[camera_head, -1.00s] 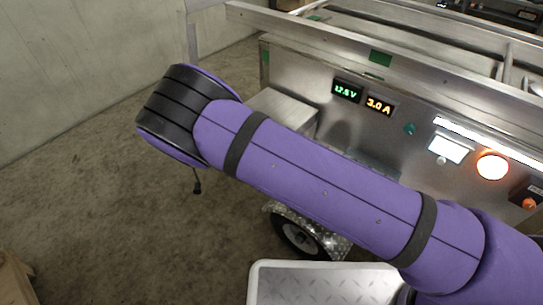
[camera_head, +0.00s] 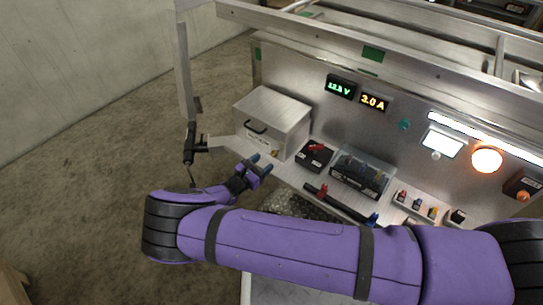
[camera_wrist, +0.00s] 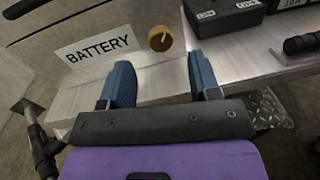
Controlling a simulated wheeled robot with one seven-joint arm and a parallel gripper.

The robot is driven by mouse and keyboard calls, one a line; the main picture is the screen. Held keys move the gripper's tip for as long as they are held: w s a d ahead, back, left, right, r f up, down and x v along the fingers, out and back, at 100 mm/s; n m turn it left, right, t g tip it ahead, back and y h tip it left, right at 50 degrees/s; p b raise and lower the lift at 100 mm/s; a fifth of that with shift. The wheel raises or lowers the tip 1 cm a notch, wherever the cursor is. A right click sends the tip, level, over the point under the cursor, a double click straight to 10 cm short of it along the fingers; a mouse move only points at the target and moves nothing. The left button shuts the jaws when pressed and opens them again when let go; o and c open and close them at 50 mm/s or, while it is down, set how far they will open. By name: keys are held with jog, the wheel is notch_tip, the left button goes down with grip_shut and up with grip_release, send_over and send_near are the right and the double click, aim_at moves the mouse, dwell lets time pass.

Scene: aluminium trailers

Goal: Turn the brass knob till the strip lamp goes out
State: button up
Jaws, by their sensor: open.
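The brass knob (camera_wrist: 160,39) is on the front of the metal box, to the right of a BATTERY label (camera_wrist: 98,43). In the head view the knob is too small to make out surely, near my fingers. My gripper (camera_head: 261,163) is in front of the box, and it also shows in the wrist view (camera_wrist: 160,68). Its blue fingers are apart and empty, with the knob just beyond and between their tips. I see no contact. The strip lamp (camera_head: 487,138) is a bright white bar on the panel at the right, and it is lit.
The metal box (camera_head: 274,113) stands on a shelf (camera_head: 228,143). A black case (camera_head: 314,155), a clear-lidded organizer (camera_head: 362,172) and a dark bar (camera_head: 340,204) lie to the right. A round orange lamp (camera_head: 487,161) glows. A black tool (camera_head: 190,145) hangs left of the box.

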aim_at(273, 155)
jog(key=shift+x, duration=2.6)
jog(key=shift+c, duration=0.5)
jog(key=c, duration=0.8)
jog(key=shift+m, duration=2.5)
jog(key=o, duration=0.9)
